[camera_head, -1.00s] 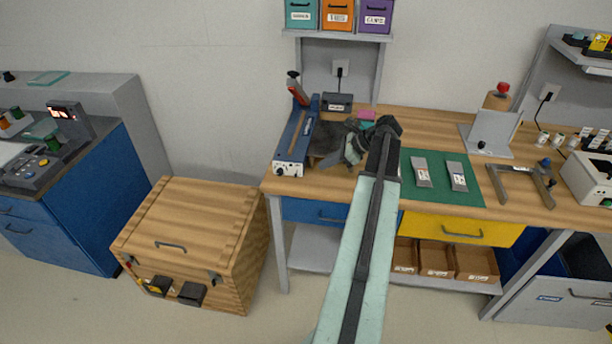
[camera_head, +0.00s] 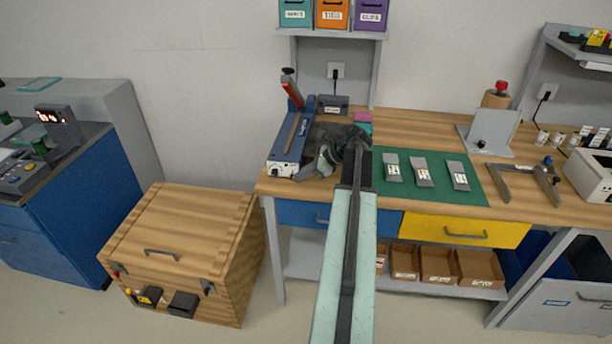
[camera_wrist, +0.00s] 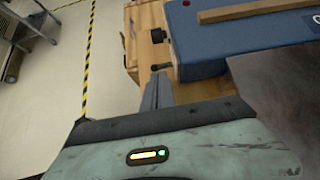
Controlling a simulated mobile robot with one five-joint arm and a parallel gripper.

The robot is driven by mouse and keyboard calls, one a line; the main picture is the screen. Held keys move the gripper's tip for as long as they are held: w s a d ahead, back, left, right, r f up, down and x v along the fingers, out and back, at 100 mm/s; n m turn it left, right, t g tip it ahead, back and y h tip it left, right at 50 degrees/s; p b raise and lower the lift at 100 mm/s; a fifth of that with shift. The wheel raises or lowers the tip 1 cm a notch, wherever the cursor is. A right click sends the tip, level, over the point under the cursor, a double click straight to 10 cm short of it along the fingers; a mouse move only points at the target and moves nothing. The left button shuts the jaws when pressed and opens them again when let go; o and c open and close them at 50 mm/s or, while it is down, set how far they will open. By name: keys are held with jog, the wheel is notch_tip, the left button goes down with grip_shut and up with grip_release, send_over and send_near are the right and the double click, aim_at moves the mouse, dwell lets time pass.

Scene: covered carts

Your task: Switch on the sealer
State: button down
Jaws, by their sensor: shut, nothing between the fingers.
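The sealer (camera_head: 291,141) is a long blue unit on the left end of the wooden bench, with a red-handled lever at its far end. Its pale front panel carries a dark knob (camera_head: 276,172). In the wrist view, the sealer's blue body (camera_wrist: 235,50) fills the upper right. A dark round knob (camera_wrist: 158,35) and a smaller dark part (camera_wrist: 160,67) stick out from its end. My gripper (camera_head: 322,168) is shut and empty, just right of the sealer's front. In the wrist view my grey fingers (camera_wrist: 157,88) point up, close to the smaller part; contact cannot be told.
A green mat (camera_head: 477,191) with several grey pieces lies right of my arm. A wooden chest (camera_head: 185,220) stands on the floor left of the bench. A dark box (camera_head: 333,103) sits behind, below a wall socket.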

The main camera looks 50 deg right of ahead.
jog(key=shift+w+a+r+p, duration=0.1)
jog(key=shift+w+r+p, duration=0.25)
jog(key=shift+r+p, duration=0.1)
